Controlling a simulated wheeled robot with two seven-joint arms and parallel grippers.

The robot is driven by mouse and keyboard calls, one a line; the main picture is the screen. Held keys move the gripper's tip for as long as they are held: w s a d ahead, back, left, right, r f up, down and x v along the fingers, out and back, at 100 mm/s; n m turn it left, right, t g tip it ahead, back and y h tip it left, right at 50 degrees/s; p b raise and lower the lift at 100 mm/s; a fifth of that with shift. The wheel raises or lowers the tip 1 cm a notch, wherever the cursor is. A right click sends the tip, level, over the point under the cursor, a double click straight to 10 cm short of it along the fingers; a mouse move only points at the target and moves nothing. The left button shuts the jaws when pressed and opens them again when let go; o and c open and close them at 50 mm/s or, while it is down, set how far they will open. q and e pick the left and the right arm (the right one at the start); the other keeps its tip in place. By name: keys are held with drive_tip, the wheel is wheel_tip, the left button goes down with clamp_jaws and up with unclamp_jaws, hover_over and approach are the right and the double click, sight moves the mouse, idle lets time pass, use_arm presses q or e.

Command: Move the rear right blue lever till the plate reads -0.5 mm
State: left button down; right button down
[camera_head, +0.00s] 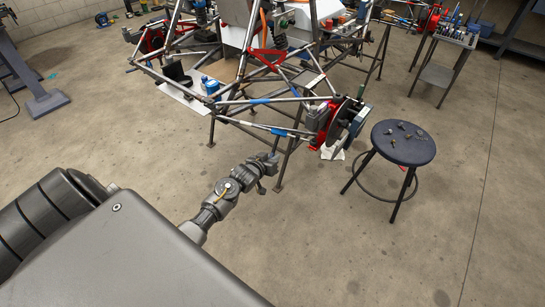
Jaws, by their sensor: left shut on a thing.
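A tube chassis (240,82) stands in the middle, with blue sections on its tubes; one blue section (279,132) is on a low rod at its near end. At that end, right, are a red hub with a disc (328,122) and a blue part (356,118). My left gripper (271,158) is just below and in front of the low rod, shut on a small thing. I cannot make out whether that is a blue lever. The plate's reading cannot be read here. My right gripper is not in view.
A round dark stool (403,143) with small parts on it stands right of the chassis. A tool cart (455,38) stands at the upper right. A chassis stand leg (284,165) is beside my left gripper. The floor (330,240) in front is clear.

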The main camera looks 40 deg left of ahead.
use_arm(q)
drive_tip(key=shift+r, duration=0.1)
drive_tip(key=c, duration=1.5)
unclamp_jaws()
drive_tip(key=shift+o, duration=0.2)
drive_tip(key=p+v, duration=0.1)
drive_tip(key=v, duration=0.9)
drive_tip(key=shift+s, duration=0.35)
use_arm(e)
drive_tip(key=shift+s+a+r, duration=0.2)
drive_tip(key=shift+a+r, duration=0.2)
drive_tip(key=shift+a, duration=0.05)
use_arm(q)
drive_tip(key=shift+r, duration=0.1)
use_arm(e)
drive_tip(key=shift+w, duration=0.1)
